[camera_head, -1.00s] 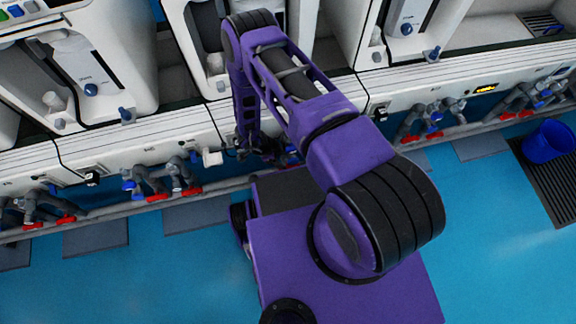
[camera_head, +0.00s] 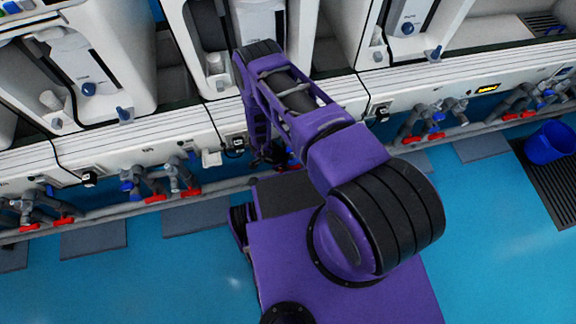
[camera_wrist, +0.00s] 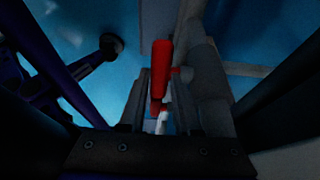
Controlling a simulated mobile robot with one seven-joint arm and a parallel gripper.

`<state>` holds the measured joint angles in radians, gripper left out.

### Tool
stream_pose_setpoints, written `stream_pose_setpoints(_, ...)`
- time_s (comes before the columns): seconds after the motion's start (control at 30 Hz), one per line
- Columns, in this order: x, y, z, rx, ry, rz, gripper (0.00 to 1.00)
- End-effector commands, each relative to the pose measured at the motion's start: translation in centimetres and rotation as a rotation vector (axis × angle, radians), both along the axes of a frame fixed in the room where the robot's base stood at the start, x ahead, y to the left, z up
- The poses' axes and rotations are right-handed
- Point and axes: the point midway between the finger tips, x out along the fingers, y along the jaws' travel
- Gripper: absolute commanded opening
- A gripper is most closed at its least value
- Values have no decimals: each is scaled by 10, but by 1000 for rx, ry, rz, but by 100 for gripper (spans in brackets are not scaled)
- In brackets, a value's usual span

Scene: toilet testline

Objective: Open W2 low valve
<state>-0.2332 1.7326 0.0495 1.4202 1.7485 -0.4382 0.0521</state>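In the wrist view a red valve handle (camera_wrist: 161,68) stands upright in the picture, ahead of and between the two fingers of my gripper (camera_wrist: 162,112). The fingers are apart, with a gap on each side of the handle, and I see no clear contact. A pale grey pipe or fitting lies behind the handle. In the head view my gripper (camera_head: 264,160) is low at the front of the white bench, small and dark. A bit of red handle (camera_head: 291,167) shows beside it; the rest of that valve is hidden by my arm. I cannot read any W2 label.
Other valve groups with red and blue handles (camera_head: 160,184) line the bench front to the left, and more (camera_head: 425,118) to the right. A grey pipe runs below them. Grey plates lie on the blue floor. A blue bucket (camera_head: 548,142) stands at the right.

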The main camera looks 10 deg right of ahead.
Motion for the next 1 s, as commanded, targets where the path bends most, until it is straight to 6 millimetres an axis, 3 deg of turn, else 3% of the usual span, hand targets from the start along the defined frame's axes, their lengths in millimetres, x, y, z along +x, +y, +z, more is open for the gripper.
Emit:
stream_pose_setpoints(0.03, 0, 0, 0, 0, 0, 0, 20)
stream_pose_setpoints(0.17, 0, 0, 0, 0, 0, 0, 0)
stream_pose_setpoints(1.0, 0, 4, -1, -139, -1, -1, 0)
